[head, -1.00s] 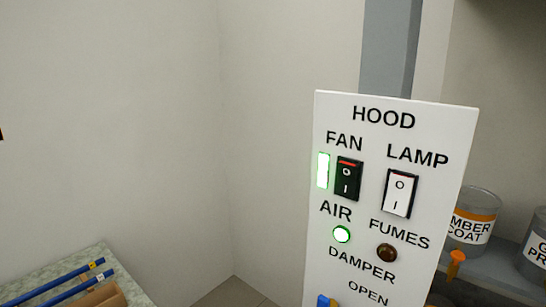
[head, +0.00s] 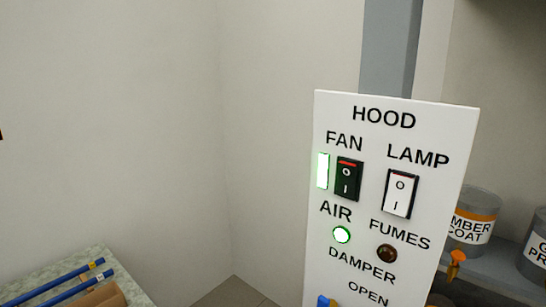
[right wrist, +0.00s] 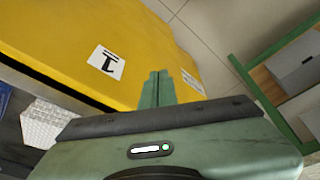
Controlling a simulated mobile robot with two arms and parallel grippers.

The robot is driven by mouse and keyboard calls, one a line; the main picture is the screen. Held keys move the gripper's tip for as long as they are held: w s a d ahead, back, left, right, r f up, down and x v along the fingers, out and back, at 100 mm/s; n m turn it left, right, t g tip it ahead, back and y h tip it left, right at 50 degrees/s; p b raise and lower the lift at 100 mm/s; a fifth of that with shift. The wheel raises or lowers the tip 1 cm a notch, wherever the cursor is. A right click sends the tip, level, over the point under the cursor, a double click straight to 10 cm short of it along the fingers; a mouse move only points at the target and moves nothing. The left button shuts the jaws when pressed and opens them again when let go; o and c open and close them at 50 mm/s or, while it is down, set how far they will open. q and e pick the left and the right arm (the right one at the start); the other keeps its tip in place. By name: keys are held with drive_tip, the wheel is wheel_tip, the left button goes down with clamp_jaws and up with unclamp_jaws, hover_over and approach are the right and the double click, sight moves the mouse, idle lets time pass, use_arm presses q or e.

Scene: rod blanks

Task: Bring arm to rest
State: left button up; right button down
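My right gripper (right wrist: 157,88) shows in the right wrist view, with its two green fingers together and nothing visible between them. The fingers point over or towards a yellow surface (right wrist: 75,30) that bears a white label (right wrist: 107,62) with a black mark. I cannot tell whether they touch it. Neither gripper shows in the head view, and my left gripper is in no view.
In the head view a white HOOD panel (head: 440,205) has a fan switch (head: 347,179), a lamp switch (head: 400,193), a lit green AIR light (head: 342,235) and a dark FUMES light (head: 387,253). Blue rods (head: 65,275) lie lower left. A jar (head: 473,215) stands right.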

drive_tip(key=s+f+g, duration=0.1)
drive_tip(key=s+f, duration=0.3)
drive_tip(key=f, duration=0.5)
drive_tip(key=s+d+f, duration=0.1)
drive_tip(key=s+f, duration=0.2)
drive_tip(key=f, duration=0.7)
drive_tip(key=s+f+g, duration=0.1)
drive_tip(key=s+f, duration=0.3)
drive_tip(key=f, duration=0.5)
drive_tip(key=s+d+f, duration=0.2)
drive_tip(key=s+f, duration=0.3)
drive_tip(key=s, duration=0.4)
drive_tip(key=shift+f, duration=0.3)
drive_tip(key=shift+d, duration=0.1)
drive_tip(key=shift+s, duration=0.1)
